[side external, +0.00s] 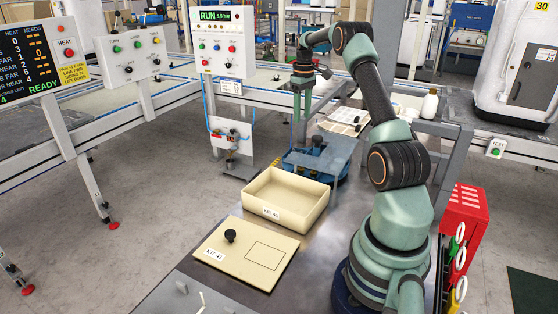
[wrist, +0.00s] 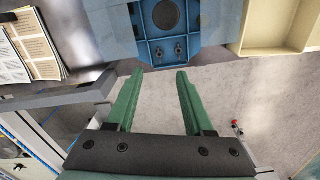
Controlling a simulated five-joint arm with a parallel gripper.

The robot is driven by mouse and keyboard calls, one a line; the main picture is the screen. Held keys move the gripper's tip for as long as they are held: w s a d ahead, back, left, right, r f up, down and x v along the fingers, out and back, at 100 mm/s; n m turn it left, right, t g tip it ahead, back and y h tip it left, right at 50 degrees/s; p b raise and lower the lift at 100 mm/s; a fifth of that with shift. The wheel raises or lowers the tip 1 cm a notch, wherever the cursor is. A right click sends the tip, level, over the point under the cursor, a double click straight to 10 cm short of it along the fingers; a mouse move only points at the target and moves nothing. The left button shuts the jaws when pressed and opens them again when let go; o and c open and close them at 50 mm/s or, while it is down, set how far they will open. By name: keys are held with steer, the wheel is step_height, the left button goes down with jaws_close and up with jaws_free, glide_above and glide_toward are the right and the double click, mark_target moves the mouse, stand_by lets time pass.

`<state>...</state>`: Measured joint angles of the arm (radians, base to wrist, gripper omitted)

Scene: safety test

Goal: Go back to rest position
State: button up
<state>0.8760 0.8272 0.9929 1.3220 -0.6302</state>
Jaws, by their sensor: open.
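My gripper (side external: 301,108) is raised at the far end of my bent arm, near the table's far edge, beside the blue fixture (side external: 318,160) in the side view. In the wrist view, the two green fingers of my gripper (wrist: 157,72) are apart with nothing between them. Below them are grey floor and part of the blue fixture (wrist: 167,49). The exact height of the fingers above the table is hard to tell.
A cream tray (side external: 318,209) and a cream board (side external: 222,263) with a black knob lie on the dark table. A RUN control panel (side external: 222,45) and metal rails stand close behind my gripper. A red box (side external: 468,212) is at right.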

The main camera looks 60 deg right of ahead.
steer(key=w+a+r+t, duration=0.1)
steer(key=a+r, duration=0.3)
steer(key=a, duration=0.4)
steer(key=w+a+r+n+t+h, duration=0.1)
steer(key=w+a+r, duration=0.1)
steer(key=a+r, duration=0.35)
steer(key=w+a+r+t, duration=0.1)
steer(key=a+r, duration=0.1)
steer(key=a, duration=0.7)
steer(key=s+a+f+n+t, duration=0.1)
steer(key=s+a, duration=0.4)
steer(key=a, duration=0.4)
steer(key=s+a+f+t+y, duration=0.1)
steer(key=s+a, duration=0.4)
steer(key=a, duration=0.5)
steer(key=shift+s+a+n+t, duration=0.2)
steer(key=shift+n+t, duration=0.1)
steer(key=shift+n, duration=0.1)
